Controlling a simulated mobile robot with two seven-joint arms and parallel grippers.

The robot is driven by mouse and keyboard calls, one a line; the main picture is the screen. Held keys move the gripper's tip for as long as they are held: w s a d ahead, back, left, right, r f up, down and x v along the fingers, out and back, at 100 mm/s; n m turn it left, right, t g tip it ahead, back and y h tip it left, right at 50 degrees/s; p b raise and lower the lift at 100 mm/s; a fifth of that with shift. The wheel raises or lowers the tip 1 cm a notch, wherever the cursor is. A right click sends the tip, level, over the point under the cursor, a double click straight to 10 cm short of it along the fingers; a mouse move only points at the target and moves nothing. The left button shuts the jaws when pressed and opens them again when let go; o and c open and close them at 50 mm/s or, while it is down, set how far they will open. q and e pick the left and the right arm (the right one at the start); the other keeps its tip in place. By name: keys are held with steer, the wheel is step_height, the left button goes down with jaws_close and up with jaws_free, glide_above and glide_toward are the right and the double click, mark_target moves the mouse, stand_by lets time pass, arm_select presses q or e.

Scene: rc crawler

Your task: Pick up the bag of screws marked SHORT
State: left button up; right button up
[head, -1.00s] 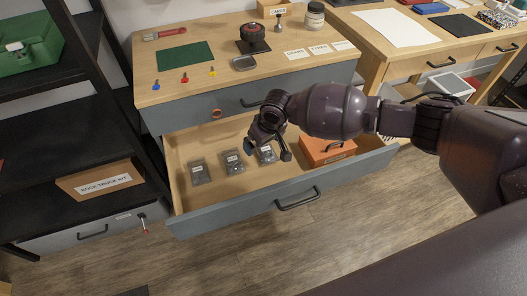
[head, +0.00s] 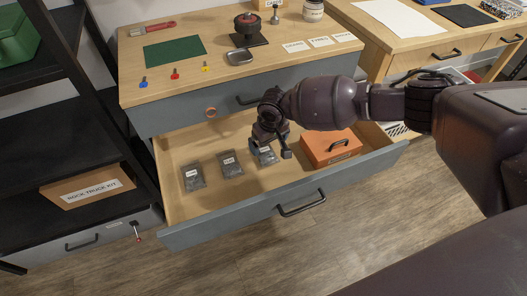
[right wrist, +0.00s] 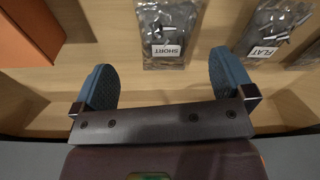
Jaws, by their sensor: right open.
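The bag of screws marked SHORT (right wrist: 168,28) is a clear plastic bag with dark screws and a white label. It lies flat on the drawer floor at the top middle of the right wrist view. In the head view it is the rightmost of three bags (head: 264,155), partly covered by my gripper. My right gripper (right wrist: 162,88) is open and empty, pointing down into the drawer. In the right wrist view the bag shows between and beyond its two blue-padded fingers, apart from them. The gripper also shows in the head view (head: 283,150). My left gripper is not in view.
A bag marked FLAT (right wrist: 270,28) lies beside the SHORT bag, and another bag (head: 193,177) lies farther left in the head view. An orange box (head: 330,146) stands at the drawer's right. The open drawer's front (head: 240,220) has a dark handle.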

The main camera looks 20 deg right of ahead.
mark_target(265, 150)
steer(key=f, duration=0.1)
steer(key=f+b, duration=0.1)
steer(key=f, duration=0.1)
steer(key=f+b, duration=0.1)
steer(key=f, duration=0.1)
steer(key=shift+w+a, duration=0.35)
steer(key=shift+a, duration=0.05)
steer(key=shift+w, duration=0.1)
steer(key=shift+r, duration=0.15)
steer(key=c, duration=1.1)
steer(key=shift+c, duration=0.2)
